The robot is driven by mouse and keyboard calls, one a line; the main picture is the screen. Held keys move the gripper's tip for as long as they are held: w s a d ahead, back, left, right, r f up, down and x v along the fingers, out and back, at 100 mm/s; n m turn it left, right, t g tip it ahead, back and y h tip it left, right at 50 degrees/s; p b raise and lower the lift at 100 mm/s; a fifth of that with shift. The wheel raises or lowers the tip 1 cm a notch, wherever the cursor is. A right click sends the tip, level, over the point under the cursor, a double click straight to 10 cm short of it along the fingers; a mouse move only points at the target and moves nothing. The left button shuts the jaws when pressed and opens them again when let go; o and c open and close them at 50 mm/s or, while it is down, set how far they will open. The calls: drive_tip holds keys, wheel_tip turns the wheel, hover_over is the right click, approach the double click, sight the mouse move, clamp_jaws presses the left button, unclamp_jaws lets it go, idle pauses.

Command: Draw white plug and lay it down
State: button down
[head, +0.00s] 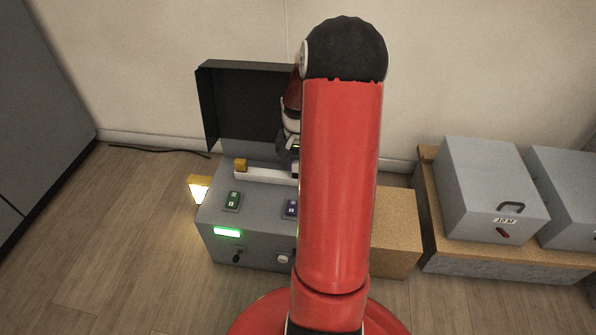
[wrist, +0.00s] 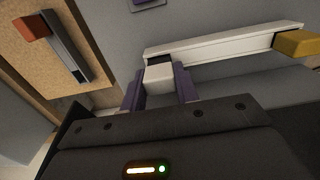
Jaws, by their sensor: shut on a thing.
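The white plug (wrist: 158,78) sits between the two purple fingers of my gripper (wrist: 159,86) in the wrist view. My gripper is shut on it. The plug is at the end of a white strip (wrist: 215,45), beside a dark patch on it; I cannot tell whether it is still seated there. A yellow plug (wrist: 298,43) is at the strip's other end, and also shows in the head view (head: 240,165). In the head view my red arm hides the white plug and most of my gripper.
The grey box (head: 262,244) has its dark lid (head: 250,105) open at the back. A green switch (head: 233,200), purple switch (head: 291,208) and lit green lamp (head: 227,232) are on it.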

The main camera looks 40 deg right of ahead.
sight(297, 162)
drive_tip(key=shift+r+p, duration=1.25)
drive_tip(key=shift+r, duration=0.5)
